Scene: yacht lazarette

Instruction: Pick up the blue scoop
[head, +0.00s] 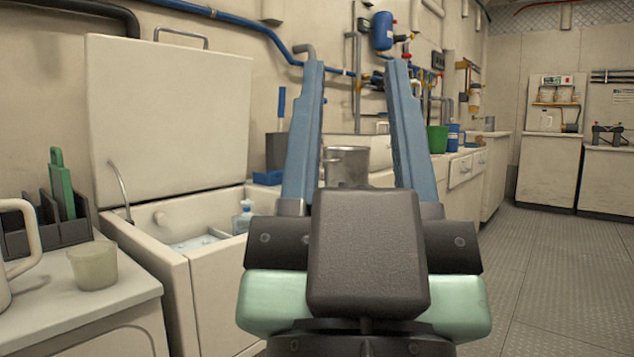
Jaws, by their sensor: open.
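My gripper (355,70) is in the middle of the head view, pointing away from me. Its two long blue fingers are spread apart with nothing between them. An upright blue handle (282,103) stands in a dark holder (276,152) on the counter behind and left of the left finger. It may be the blue scoop; its lower part is hidden in the holder. A small blue tray-like item (266,178) lies below the holder, partly hidden by the finger. My gripper touches none of these.
An open-lidded white locker (165,120) with a bottle (243,216) inside stands at left. A metal pot (345,166) sits behind the fingers. A green bucket (437,138) is on the far counter. A dark rack (45,235) and translucent cup (94,266) are front left. The right floor is clear.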

